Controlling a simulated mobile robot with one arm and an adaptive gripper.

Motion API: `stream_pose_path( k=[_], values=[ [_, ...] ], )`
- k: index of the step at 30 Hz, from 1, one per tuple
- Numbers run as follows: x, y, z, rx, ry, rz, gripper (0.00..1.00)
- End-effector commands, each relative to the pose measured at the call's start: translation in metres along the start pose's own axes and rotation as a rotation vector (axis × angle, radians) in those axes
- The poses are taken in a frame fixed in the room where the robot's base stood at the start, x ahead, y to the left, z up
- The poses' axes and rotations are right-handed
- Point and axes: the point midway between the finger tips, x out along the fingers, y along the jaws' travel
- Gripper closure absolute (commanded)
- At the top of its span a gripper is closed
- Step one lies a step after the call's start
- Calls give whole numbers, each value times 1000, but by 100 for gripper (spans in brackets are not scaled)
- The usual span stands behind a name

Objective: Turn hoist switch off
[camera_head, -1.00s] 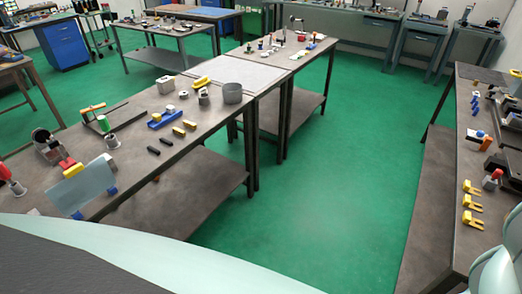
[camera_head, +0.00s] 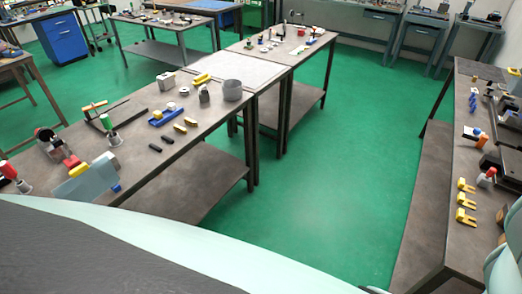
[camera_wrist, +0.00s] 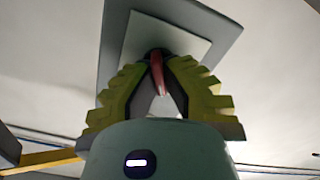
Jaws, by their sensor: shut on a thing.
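In the wrist view, the hoist switch is a grey box with a white face plate (camera_wrist: 184,40) and a narrow red lever (camera_wrist: 157,76). It fills the upper middle of the picture. My gripper (camera_wrist: 158,62) has two ribbed yellow-green fingers that meet around the red lever, so it is shut on it. The fingertips are close to the white plate and hide the base of the lever. Neither the switch nor the gripper can be made out in the head view.
A long workbench (camera_head: 215,105) with several small parts runs along the left. Another bench (camera_head: 440,240) with yellow forked pieces (camera_head: 466,200) stands at the right. The green floor (camera_head: 330,190) between them is clear. A yellow beam (camera_wrist: 40,160) shows at the wrist view's lower left.

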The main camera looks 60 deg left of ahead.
Motion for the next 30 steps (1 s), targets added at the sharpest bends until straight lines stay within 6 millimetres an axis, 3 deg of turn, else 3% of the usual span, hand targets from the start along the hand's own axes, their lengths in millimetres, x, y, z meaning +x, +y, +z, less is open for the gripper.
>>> stream_pose_path(
  k=[14,15,23,30],
  values=[
    [0,-1,-1,-12,2,-3,100],
    [0,-1,-1,-12,2,-3,89],
    [0,-1,-1,-11,1,-2,62],
    [0,-1,0,-11,1,-2,62]
  ],
)
